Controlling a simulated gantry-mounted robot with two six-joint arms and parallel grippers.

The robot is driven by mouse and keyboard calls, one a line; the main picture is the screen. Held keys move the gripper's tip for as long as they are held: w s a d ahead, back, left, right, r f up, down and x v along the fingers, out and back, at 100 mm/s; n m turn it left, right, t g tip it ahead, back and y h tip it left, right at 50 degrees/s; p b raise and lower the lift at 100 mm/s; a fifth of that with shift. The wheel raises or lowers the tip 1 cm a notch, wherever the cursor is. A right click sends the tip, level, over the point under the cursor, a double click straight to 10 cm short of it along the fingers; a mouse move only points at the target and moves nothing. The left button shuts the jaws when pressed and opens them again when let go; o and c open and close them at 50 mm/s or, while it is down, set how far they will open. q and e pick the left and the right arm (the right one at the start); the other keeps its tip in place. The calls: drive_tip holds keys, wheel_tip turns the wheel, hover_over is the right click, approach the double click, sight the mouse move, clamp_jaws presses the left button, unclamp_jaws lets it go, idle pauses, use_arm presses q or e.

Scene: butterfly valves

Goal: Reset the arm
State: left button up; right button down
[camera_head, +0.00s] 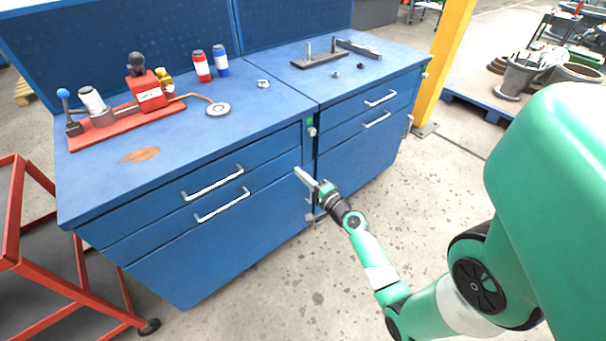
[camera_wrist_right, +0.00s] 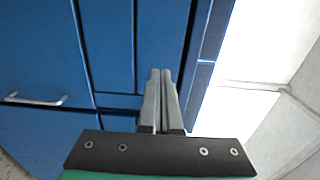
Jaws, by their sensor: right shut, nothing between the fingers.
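My right arm, green and white, reaches in from the right in the head view. Its gripper (camera_head: 306,178) is in front of the blue workbench (camera_head: 255,230), close to the seam between two drawer cabinets. In the right wrist view the two grey fingers of the gripper (camera_wrist_right: 160,72) lie side by side, shut with nothing between them, pointing at the blue cabinet front. I cannot tell whether the fingertips touch the cabinet. My left gripper is not in view.
On the bench stand a red fixture (camera_head: 150,95) with a blue-knobbed lever, red (camera_head: 201,66) and blue (camera_head: 221,62) canisters, a round metal disc (camera_head: 218,109) and a dark metal tool (camera_head: 320,60). A red cart (camera_head: 60,275) is at left, a yellow post (camera_head: 446,65) at right.

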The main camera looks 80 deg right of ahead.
drive_tip(key=shift+s+a, duration=0.25)
